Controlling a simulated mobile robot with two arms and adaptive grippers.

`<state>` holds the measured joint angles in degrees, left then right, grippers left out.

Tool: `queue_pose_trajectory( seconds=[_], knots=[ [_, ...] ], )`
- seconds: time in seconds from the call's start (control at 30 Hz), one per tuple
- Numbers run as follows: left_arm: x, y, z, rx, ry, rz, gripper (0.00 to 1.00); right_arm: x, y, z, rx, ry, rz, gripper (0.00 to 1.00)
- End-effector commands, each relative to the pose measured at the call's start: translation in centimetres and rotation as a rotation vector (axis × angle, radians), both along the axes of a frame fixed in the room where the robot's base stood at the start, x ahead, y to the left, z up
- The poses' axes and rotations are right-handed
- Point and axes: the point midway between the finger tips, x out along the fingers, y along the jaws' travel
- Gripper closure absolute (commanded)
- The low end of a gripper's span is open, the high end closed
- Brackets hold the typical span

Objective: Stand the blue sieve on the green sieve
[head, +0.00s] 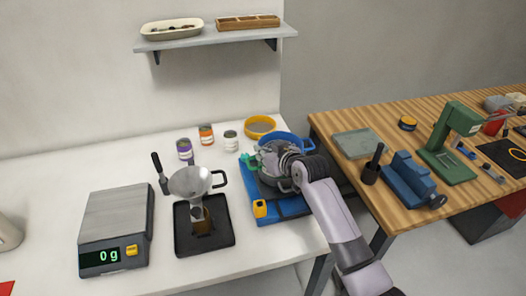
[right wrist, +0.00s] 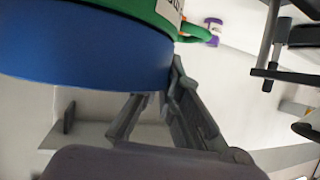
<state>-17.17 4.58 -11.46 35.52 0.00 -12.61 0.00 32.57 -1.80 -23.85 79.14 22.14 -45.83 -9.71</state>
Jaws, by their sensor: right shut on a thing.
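The blue sieve (head: 287,139) is at the blue shaker base in the head view, partly hidden behind my right gripper (head: 277,159). My right gripper is shut at the blue sieve's rim. In the right wrist view the blue sieve (right wrist: 80,48) fills the upper left, with a finger at its edge. The green sieve (right wrist: 150,10) borders it there, showing a white label. That view seems upside down, so the green sieve appears to be below the blue one. I cannot tell whether they touch or are seated. In the head view only a green bit (head: 246,160) shows.
The blue shaker base (head: 290,209) has a yellow knob. A yellow sieve (head: 260,126) stands behind it. A funnel stand (head: 205,236), a scale reading 0 g (head: 117,222) and several small jars are to the left. A wooden bench (head: 400,160) with tools is to the right.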

Motion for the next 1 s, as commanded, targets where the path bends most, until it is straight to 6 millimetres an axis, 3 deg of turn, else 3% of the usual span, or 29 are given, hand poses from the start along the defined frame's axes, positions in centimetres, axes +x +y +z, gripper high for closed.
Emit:
queue_pose_trajectory(
  seconds=[0.13,0.2,0.47,0.77,1.0],
  knots=[
    [0.0,0.0,-0.1,0.000,0.000,-0.001,0.44,0.0,0.0,-0.2,0.000,-0.001,0.000,1.00],
    [0.0,0.0,-0.1,0.000,-0.001,-0.001,0.44,0.0,0.0,-0.2,-0.001,0.001,0.000,0.91],
    [0.0,0.0,-0.1,0.000,-0.001,-0.001,0.44,0.0,0.0,-0.2,0.000,0.000,0.000,0.74],
    [0.0,0.0,0.0,0.000,-0.001,-0.001,0.44,0.0,0.0,-0.1,0.000,0.000,0.000,0.74],
    [0.0,0.0,0.1,0.000,-0.001,-0.001,0.44,-0.9,-0.6,1.4,0.000,-0.002,-0.001,0.74]
  ],
)
